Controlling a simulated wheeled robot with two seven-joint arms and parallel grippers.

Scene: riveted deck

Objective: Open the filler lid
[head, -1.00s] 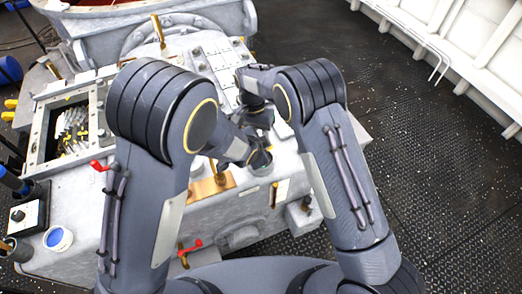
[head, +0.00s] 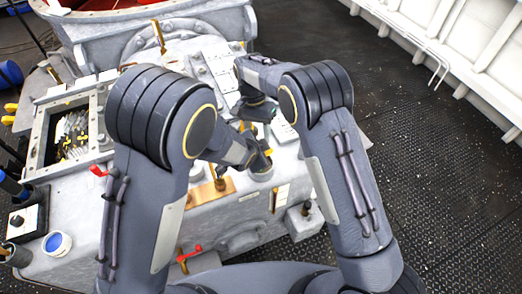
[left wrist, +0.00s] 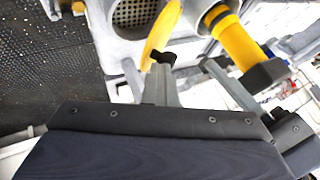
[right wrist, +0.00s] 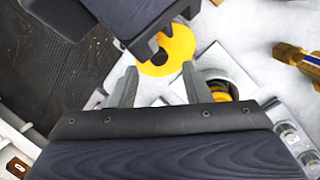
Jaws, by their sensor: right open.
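The filler lid is a yellow disc (left wrist: 160,32), tilted up beside a round filler neck with a mesh strainer (left wrist: 133,12) in the left wrist view. It shows as a yellow disc (right wrist: 170,50) in the right wrist view, and its edge (head: 268,152) shows in the head view. My left gripper (left wrist: 162,62) has its fingers together at a small black part on the lid and seems shut on it. My right gripper (head: 268,113) is above the deck unit, behind the lid. In the right wrist view its fingers (right wrist: 160,78) are apart and empty.
A yellow cylinder (left wrist: 238,42) stands in a round collar near the lid. A brass fitting (right wrist: 300,62) is at the right of the right wrist view. Red levers (head: 190,252) and an open framed hatch (head: 45,135) are on the unit. The dark floor (head: 420,150) at right is clear.

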